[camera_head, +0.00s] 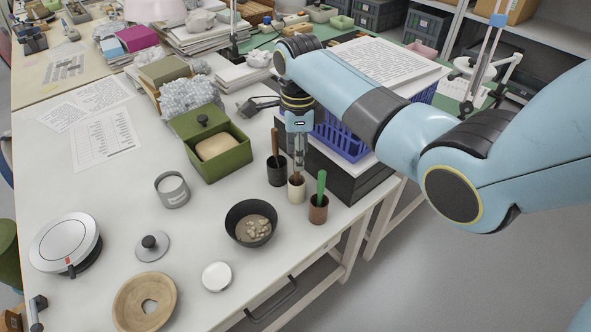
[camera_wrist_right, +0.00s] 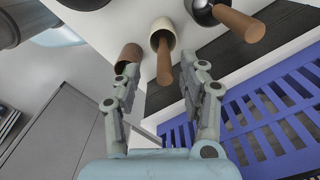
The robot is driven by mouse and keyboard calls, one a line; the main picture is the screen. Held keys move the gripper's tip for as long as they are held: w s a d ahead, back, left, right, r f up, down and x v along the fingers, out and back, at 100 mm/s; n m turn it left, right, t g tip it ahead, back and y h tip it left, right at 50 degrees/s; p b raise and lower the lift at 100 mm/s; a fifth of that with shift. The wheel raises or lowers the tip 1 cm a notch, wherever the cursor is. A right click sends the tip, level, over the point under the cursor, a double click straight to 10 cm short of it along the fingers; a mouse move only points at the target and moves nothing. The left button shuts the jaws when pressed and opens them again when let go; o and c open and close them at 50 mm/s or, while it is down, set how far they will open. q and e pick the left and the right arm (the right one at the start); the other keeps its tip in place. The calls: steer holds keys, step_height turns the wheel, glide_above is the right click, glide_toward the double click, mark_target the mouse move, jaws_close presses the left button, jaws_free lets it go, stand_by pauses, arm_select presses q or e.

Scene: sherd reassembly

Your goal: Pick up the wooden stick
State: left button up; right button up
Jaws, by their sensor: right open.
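The wooden stick (camera_wrist_right: 165,65) is a brown rod standing in a cream cup (camera_wrist_right: 162,30), its free end toward the right wrist camera. The cream cup also shows in the head view (camera_head: 297,190), below my right gripper (camera_head: 299,160). In the right wrist view my right gripper (camera_wrist_right: 166,72) is open, one finger on each side of the stick, with gaps visible on both sides. In the head view the gripper hides most of the stick. My left gripper is not in view.
A black cup (camera_head: 277,174) with a brown handle and a brown cup (camera_head: 318,212) with a green handle flank the cream cup. A blue basket (camera_head: 343,141) stands close on the right. A black bowl (camera_head: 241,212) with fragments and a green box (camera_head: 233,165) lie left.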

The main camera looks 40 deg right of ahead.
mark_target(297, 173)
steer(key=shift+w+f, duration=0.1)
steer(key=shift+f, duration=0.35)
steer(key=shift+w+f, duration=0.1)
steer(key=shift+f, duration=0.25)
step_height(297, 173, down, 4)
steer(key=shift+w+f+b, duration=0.15)
steer(key=shift+f+b, duration=0.1)
steer(key=shift+b, duration=0.05)
steer(key=c, duration=0.3)
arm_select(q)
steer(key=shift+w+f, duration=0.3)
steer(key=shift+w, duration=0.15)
arm_select(e)
jaws_close()
